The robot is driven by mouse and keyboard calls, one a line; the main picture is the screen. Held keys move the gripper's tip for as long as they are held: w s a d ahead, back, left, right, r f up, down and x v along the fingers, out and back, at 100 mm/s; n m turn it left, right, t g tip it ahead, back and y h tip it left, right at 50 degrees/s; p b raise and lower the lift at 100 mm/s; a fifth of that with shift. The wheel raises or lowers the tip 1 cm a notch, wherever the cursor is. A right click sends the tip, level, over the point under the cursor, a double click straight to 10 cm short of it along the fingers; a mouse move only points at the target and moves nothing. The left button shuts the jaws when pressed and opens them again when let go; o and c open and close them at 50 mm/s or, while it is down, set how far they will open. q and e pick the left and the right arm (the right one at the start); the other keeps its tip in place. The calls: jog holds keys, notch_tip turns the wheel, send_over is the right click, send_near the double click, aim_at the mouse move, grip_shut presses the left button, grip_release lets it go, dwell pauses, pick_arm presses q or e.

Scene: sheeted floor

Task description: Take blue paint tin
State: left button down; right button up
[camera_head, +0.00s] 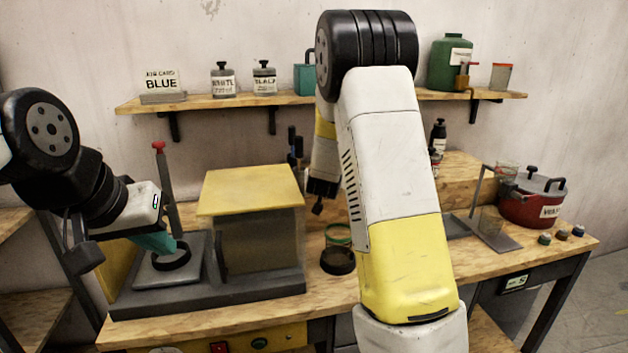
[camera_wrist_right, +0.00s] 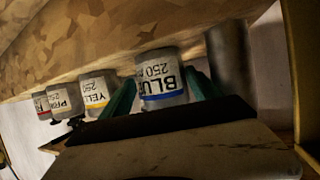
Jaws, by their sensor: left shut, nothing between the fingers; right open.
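The blue paint tin (camera_wrist_right: 163,85), a grey tin with a white BLUE 250 label and a blue band, shows in the right wrist view. It appears upside down there. My right gripper (camera_wrist_right: 160,92) is open, with one teal finger on each side of the tin; I cannot tell whether they touch it. In the head view my right arm hides this gripper and the tin. My left gripper (camera_head: 157,243) is shut and empty, above a black ring on the grey press base at the left of the bench.
In the right wrist view a yellow-labelled tin (camera_wrist_right: 98,92) and other tins stand beside the blue one. A BLUE job card (camera_head: 162,84) and white and black bottles stand on the wall shelf (camera_head: 200,102). A yellow-topped box (camera_head: 252,190) and a red pot (camera_head: 530,203) occupy the bench.

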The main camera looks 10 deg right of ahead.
jog(key=x, duration=0.2)
jog(key=r+x, duration=0.1)
jog(key=x, duration=0.2)
jog(key=shift+w+f, duration=0.15)
jog(key=shift+w, duration=0.4)
jog(key=c, duration=1.4)
jog(key=shift+c, duration=0.7)
